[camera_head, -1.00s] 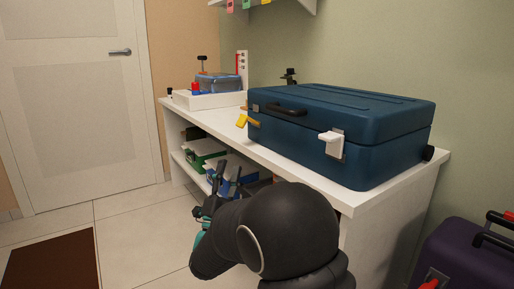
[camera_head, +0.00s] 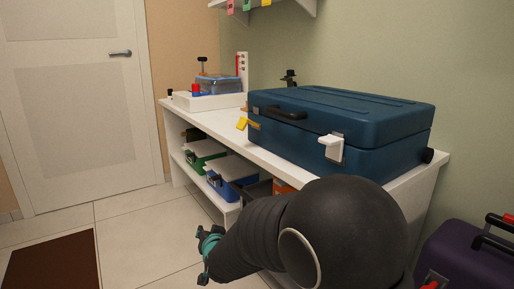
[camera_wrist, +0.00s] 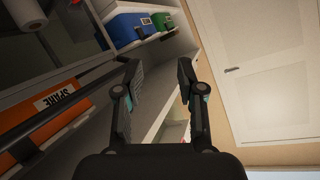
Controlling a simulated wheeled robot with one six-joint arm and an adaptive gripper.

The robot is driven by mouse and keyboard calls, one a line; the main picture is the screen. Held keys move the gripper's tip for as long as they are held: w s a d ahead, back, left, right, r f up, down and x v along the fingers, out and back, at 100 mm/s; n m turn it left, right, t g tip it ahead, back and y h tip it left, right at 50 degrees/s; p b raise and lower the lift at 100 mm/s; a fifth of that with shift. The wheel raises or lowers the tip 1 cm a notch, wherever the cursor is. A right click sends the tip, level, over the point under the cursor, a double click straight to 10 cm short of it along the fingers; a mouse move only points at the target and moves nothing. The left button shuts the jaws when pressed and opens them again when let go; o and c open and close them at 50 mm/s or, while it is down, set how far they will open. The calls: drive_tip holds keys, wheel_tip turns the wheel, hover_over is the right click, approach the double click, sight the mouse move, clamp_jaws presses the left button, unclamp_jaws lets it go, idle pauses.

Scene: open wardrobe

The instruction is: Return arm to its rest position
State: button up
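My gripper shows in the wrist view (camera_wrist: 158,85) with its two fingers apart and nothing between them. In the head view my dark arm crosses the lower middle, and its teal-marked wrist end (camera_head: 208,245) hangs over the floor in front of the white shelf unit (camera_head: 228,213). The fingertips are mostly hidden in the head view. The gripper touches nothing that I can see.
A blue suitcase (camera_head: 345,120) lies on the shelf top. Green (camera_head: 204,155) and blue (camera_head: 222,187) boxes stand on the lower shelf. A purple suitcase (camera_head: 470,255) is at the right, a brown mat (camera_head: 50,262) on the left floor.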

drive_tip(key=s+d+r+n+g+h+p, duration=0.25)
drive_tip(key=s+d+g, duration=0.25)
drive_tip(key=s+d, duration=0.55)
drive_tip(key=s+d+r+n+g+h+p, duration=0.1)
drive_tip(key=s+d+r+g+p, duration=0.2)
drive_tip(key=s+d, duration=0.75)
drive_tip(key=s+d+r+m+h+p, duration=0.1)
drive_tip(key=s+d+r+p, duration=0.3)
drive_tip(key=s+d+r, duration=0.5)
drive_tip(key=s+r+m, duration=0.1)
drive_tip(key=s+r, duration=0.2)
drive_tip(key=shift+s+t, duration=0.25)
drive_tip(key=shift+t, duration=0.05)
drive_tip(key=shift+m, duration=0.25)
